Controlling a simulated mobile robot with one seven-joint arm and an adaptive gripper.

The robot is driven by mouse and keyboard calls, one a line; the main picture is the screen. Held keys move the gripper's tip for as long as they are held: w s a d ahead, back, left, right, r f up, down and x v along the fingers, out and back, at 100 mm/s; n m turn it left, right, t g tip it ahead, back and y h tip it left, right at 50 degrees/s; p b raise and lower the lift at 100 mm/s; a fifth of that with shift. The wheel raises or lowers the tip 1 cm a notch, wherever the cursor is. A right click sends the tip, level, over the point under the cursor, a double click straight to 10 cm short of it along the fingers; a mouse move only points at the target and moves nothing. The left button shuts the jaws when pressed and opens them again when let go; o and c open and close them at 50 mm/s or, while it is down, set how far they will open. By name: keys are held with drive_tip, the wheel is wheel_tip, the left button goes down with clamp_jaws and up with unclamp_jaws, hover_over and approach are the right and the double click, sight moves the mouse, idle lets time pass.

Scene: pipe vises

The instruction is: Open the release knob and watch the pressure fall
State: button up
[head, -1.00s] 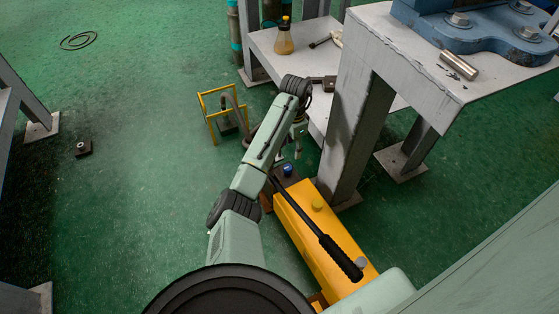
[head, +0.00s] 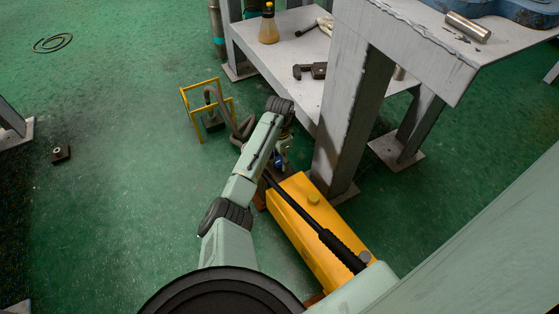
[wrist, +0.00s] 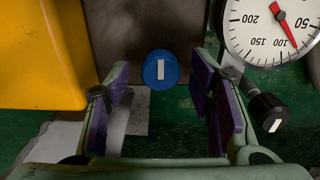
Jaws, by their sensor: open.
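The yellow hand pump (head: 292,222) with a black lever stands on the floor; its yellow body fills the upper left of the wrist view (wrist: 40,50). A round blue knob (wrist: 160,69) with a white mark shows just beyond and between my fingertips. My gripper (wrist: 163,95) is open, its purple-padded fingers to either side and nothing held; I cannot tell contact. A black knob (wrist: 268,113) with a white mark is right of the right finger. The pressure gauge (wrist: 278,27) has a red needle between 50 and 100, nearer 100. In the head view my arm mostly hides the gripper.
A grey bench leg (head: 345,125) stands close right of the pump. A low shelf (head: 275,60) holds a bottle (head: 268,25) and tools. A yellow frame (head: 205,108) stands on the floor beyond my arm. The green floor at left is mostly clear.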

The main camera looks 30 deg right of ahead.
drive_tip(key=shift+f, duration=0.15)
drive_tip(key=c, duration=1.2)
drive_tip(key=shift+o, duration=0.2)
drive_tip(key=shift+n+p, duration=0.4)
drive_tip(key=shift+p, duration=0.25)
drive_tip(key=shift+r+n+p, duration=0.3)
drive_tip(key=shift+n+p, duration=0.7)
drive_tip(key=shift+p, duration=0.2)
drive_tip(key=n+p, duration=0.3)
drive_tip(key=shift+f+n, duration=0.1)
drive_tip(key=shift+n, duration=0.2)
drive_tip(key=n+p, duration=0.2)
drive_tip(key=n, duration=0.2)
drive_tip(key=shift+f+n+p, duration=0.15)
drive_tip(key=shift+n+p, duration=0.55)
drive_tip(key=shift+n, duration=1.8)
